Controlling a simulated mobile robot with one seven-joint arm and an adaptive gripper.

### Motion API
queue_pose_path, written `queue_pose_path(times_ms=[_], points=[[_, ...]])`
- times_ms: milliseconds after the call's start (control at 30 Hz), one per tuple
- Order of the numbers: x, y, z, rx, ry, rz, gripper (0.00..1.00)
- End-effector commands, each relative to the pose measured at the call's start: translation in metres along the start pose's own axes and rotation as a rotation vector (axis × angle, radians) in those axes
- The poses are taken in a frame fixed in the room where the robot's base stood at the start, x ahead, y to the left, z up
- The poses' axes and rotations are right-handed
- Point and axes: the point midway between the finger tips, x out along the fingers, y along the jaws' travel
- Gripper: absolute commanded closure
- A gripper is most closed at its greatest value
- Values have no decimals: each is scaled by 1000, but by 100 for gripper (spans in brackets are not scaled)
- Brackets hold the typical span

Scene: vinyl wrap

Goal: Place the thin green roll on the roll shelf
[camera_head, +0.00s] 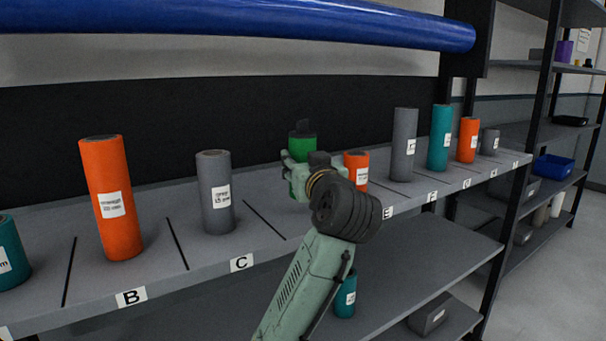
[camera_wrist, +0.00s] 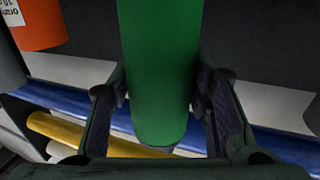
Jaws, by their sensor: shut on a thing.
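The green roll (camera_head: 302,147) stands about upright in my gripper (camera_head: 300,172), with its lower part hidden by the gripper in the head view. In the wrist view the green roll (camera_wrist: 158,65) lies between the two fingers of my gripper (camera_wrist: 160,98), which is shut on it. The roll shelf (camera_head: 185,245) is a grey board with dark divider lines and letter labels. My gripper is in front of or over the stretch between labels C and E. My arm hides the label there. I cannot tell whether the roll touches the shelf.
A grey roll (camera_head: 215,192) and a tall orange roll (camera_head: 110,200) stand to the left. A short orange roll (camera_head: 356,165) stands just right of my gripper. A tall grey roll (camera_head: 403,145) and a teal roll (camera_head: 440,138) stand farther right. A blue roll (camera_head: 240,22) hangs above.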

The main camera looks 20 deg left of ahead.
Motion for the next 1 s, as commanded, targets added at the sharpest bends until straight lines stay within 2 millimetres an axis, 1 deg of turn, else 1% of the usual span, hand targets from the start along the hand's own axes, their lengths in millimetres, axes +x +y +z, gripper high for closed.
queue_pose_path(times_ms=[100,233,467,633,667,933,1000], points=[[0,-2,15,1,-4,-3,87],[0,-1,30,1,-2,-1,87],[-1,0,32,0,0,0,87],[-1,0,38,-1,-1,1,87],[-1,0,38,-1,-2,0,54],[-1,0,36,0,-1,0,36],[-1,0,36,0,-1,0,35]])
